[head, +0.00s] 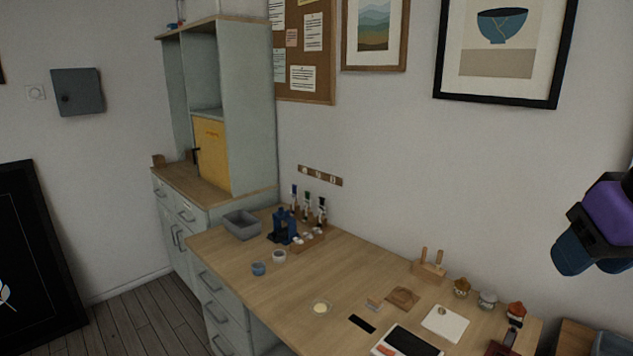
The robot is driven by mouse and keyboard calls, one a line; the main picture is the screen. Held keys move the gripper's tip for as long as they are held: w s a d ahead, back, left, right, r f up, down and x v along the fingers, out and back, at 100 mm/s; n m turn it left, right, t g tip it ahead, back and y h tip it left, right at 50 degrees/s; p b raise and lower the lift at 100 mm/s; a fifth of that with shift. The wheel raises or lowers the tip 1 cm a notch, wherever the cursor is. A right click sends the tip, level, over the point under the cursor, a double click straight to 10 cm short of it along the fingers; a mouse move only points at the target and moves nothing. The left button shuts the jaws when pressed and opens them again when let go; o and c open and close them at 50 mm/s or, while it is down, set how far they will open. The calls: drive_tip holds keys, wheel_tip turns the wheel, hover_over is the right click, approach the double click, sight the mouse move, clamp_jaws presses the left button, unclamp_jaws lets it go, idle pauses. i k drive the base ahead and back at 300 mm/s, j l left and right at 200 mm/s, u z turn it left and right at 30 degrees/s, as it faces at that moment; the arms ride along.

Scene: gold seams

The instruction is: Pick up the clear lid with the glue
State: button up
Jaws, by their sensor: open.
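A small round clear lid (320,308) with a pale cream patch, which looks like glue, lies on the wooden workbench (260,290) near its front edge, left of a black strip. It is unobstructed in the head view. Part of my arm, purple and dark blue, shows at the right edge, well above the bench and far from the lid. My gripper's fingers do not show.
A black strip (362,323), a brown piece (403,298), a white tile (445,324) and a dark-topped pad (408,342) lie right of the lid. Two small cups (259,269), a blue stand (284,226) and a grey bin (241,224) stand farther left. Bench around the lid is clear.

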sight(319, 307)
drive_tip(key=j+z, duration=0.1)
drive_tip(key=z, duration=0.4)
drive_tip(key=i+j+z, duration=0.1)
drive_tip(key=j+z, duration=0.3)
drive_tip(key=j, duration=0.25)
drive_tip(key=j+z, duration=0.4)
drive_tip(key=j, duration=0.75)
drive_tip(key=k+j+z, duration=0.1)
drive_tip(key=j, duration=0.45)
drive_tip(key=k+j, duration=0.1)
drive_tip(key=j, duration=0.45)
